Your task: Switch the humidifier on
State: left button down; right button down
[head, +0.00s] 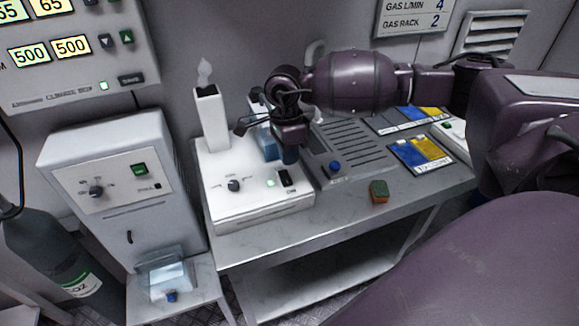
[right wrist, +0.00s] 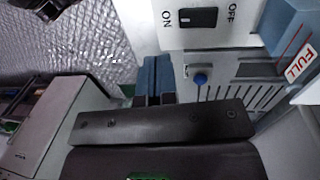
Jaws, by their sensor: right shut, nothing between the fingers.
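The humidifier (head: 258,207) appears to be the white box with a tall spout (head: 208,120) and a pale plume of mist above it. Its front has a black dial (head: 233,185), a lit green lamp (head: 270,183) and a black rocker switch (head: 284,178). In the right wrist view the switch (right wrist: 198,17) sits between the words ON and OFF. My right gripper (head: 290,156) is shut and empty just above and behind the switch in the head view. Its blue fingertips (right wrist: 153,72) show close together in the right wrist view, apart from the switch. My left gripper is not in view.
A grey slotted unit (head: 350,150) with a blue knob (head: 335,166) stands right of the humidifier. A green and orange sponge-like block (head: 379,191) lies on the table's front. A blue tank marked FULL (right wrist: 288,30) is nearby. A cabinet (head: 120,185) and gas cylinder (head: 65,255) stand left.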

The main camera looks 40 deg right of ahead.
notch_tip(320, 180, up, 6)
jog(key=shift+s+r, duration=0.2)
jog(key=shift+s, duration=0.05)
jog(key=shift+a, duration=0.1)
dwell(0.4)
